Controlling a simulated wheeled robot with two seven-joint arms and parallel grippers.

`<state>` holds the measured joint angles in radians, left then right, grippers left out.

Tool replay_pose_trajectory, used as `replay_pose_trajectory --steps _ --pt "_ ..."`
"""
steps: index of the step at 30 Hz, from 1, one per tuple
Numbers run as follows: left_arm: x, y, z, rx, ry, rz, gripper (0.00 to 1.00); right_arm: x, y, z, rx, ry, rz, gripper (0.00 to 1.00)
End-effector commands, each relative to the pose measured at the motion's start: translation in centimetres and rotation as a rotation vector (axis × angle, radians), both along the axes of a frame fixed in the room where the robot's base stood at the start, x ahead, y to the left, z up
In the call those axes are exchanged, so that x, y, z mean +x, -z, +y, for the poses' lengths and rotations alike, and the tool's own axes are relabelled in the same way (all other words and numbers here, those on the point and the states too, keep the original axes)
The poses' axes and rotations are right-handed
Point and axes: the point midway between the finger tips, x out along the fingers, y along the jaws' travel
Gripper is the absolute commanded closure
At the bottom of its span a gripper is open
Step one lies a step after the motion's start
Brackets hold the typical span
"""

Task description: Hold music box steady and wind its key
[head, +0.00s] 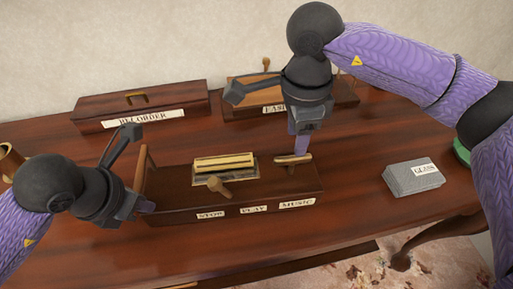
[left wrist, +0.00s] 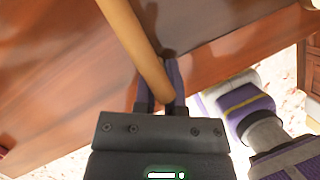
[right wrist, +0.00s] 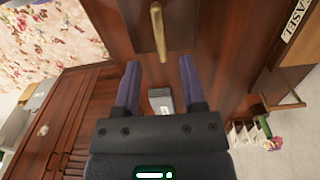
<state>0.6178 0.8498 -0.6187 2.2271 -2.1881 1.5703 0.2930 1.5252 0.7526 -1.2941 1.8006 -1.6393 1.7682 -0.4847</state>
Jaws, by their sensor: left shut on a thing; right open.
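The music box (head: 235,203) is a long dark wooden box with STOP, PLAY and MUSIC labels, standing on the table's front. A wooden post or handle (head: 141,168) rises at its left end. My left gripper (head: 143,205) is shut on this post, which also shows in the left wrist view (left wrist: 135,40). The key (head: 293,159) is a pale brass-like crosspiece on the box's right part. My right gripper (head: 301,154) points down just over it, open.
A gold mechanism (head: 224,165) and a small wooden knob (head: 218,187) sit on the box. Behind stand a RECORDER box (head: 145,108) and an EASEL box (head: 345,92). A grey GLASS stack (head: 413,179) lies at right. The table (head: 355,150) is clear between the box and that stack.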

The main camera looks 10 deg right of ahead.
Motion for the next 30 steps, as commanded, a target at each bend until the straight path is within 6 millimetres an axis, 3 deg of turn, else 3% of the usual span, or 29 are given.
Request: replay_pose_trajectory --steps 3,7,17,24,30 --pt "0.0 0.0 0.0 -0.001 0.000 -0.001 1.00 -0.1 2.7 0.0 0.000 0.001 0.004 0.47" --pt "0.0 0.0 0.0 -0.001 0.000 -0.001 1.00 0.0 4.6 0.0 0.002 0.003 0.002 0.47" --pt "0.0 0.0 0.0 -0.001 0.000 -0.001 1.00 0.0 5.3 0.0 0.004 0.003 0.000 0.47" --pt "0.0 0.0 0.0 0.000 0.000 -0.001 1.00 0.0 5.3 0.0 0.004 0.003 0.000 0.98" --pt "0.0 0.0 0.0 0.000 0.000 -0.001 1.00 0.0 5.2 0.0 0.004 0.003 0.000 1.00"
